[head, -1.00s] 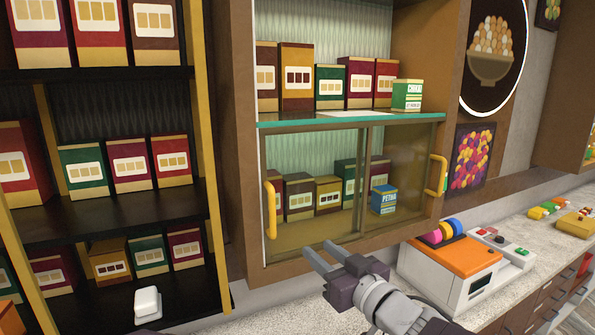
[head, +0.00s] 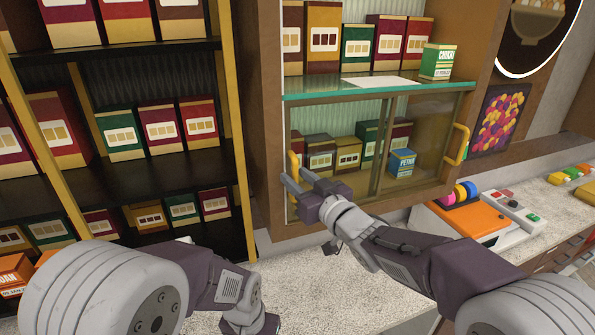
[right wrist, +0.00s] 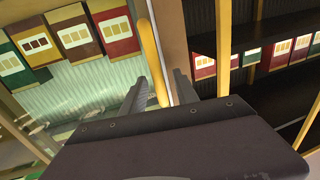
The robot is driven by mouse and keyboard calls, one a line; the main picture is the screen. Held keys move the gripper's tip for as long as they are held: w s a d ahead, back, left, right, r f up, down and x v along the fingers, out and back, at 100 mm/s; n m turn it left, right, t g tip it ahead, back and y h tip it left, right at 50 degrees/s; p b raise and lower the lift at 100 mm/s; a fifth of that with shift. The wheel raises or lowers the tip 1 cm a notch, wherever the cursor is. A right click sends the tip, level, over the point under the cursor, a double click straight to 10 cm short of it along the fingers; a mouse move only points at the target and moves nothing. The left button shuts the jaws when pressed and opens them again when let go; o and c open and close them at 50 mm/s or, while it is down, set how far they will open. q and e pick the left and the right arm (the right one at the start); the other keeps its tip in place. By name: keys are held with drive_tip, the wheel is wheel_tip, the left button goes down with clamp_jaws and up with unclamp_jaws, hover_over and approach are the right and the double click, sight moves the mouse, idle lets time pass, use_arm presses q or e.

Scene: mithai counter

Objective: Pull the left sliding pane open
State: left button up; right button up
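The left sliding pane (head: 335,125) is tinted glass in the lower part of the wooden wall cabinet. Its upright yellow handle (head: 293,160) stands at the pane's left edge. My right gripper (head: 291,180) is at this handle, its two fingers apart. In the right wrist view the yellow handle (right wrist: 149,50) runs between the open fingers of the right gripper (right wrist: 160,82); I cannot tell whether they touch it. The right pane (head: 430,130) has its own yellow handle (head: 457,143) at the right. My left arm shows at the bottom left, but its gripper is out of view.
Behind the glass stand several boxes, with a blue box (head: 402,163) at the right. A glass shelf (head: 370,90) above holds more boxes. An open dark rack (head: 120,172) stands to the left. An orange-topped machine (head: 462,220) is on the counter at the right.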

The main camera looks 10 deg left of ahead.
drive_tip(key=shift+a, duration=0.15)
drive_tip(key=shift+d, duration=0.2)
drive_tip(key=shift+w+d, duration=0.15)
drive_tip(key=shift+w, duration=0.05)
clamp_jaws()
drive_tip(key=shift+s, duration=0.1)
idle(0.9)
